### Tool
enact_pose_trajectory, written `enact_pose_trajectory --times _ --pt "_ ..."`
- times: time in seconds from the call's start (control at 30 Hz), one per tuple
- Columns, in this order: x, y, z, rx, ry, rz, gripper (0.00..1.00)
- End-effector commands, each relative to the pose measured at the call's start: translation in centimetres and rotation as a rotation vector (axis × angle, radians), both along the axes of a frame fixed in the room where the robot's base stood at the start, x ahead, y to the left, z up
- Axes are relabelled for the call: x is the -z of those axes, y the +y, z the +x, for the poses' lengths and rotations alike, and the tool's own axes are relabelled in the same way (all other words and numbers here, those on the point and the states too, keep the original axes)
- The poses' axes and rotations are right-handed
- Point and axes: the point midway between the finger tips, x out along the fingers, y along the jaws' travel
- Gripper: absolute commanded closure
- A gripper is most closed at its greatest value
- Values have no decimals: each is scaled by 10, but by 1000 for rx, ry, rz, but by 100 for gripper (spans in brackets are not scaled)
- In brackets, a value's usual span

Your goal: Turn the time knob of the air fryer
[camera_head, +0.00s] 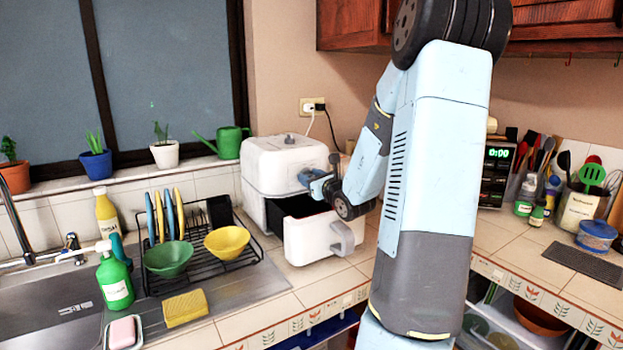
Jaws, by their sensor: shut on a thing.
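The white air fryer (280,158) stands on the tiled counter in the corner, left of my arm. Its drawer (315,238) is pulled out toward the front, with a handle on its face and a dark inside. My gripper (304,178) is at the upper right of the air fryer's front, and its fingers are shut at the time knob. The knob itself is hidden by the fingers and too small to make out. My blue and grey arm covers the counter to the right of the fryer.
A black dish rack (215,262) with bowls and plates stands left of the drawer. A green soap bottle (114,279) and a yellow sponge (185,308) are in front of it by the sink. A green watering can (229,142) sits on the sill. Utensils stand at the right.

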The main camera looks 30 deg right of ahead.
Motion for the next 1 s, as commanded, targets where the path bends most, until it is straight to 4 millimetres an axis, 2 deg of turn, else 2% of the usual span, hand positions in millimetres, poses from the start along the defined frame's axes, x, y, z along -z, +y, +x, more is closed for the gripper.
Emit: enact_pose_trajectory --times 0.03,0.1,0.87,0.9,1.0 --pt "0 1 0 -2 0 0 80" --pt "0 1 0 -2 0 0 86" --pt "1 3 0 -4 0 -83 86" --pt "1 3 0 -4 0 -83 53" --pt "1 2 0 -4 0 -83 43"
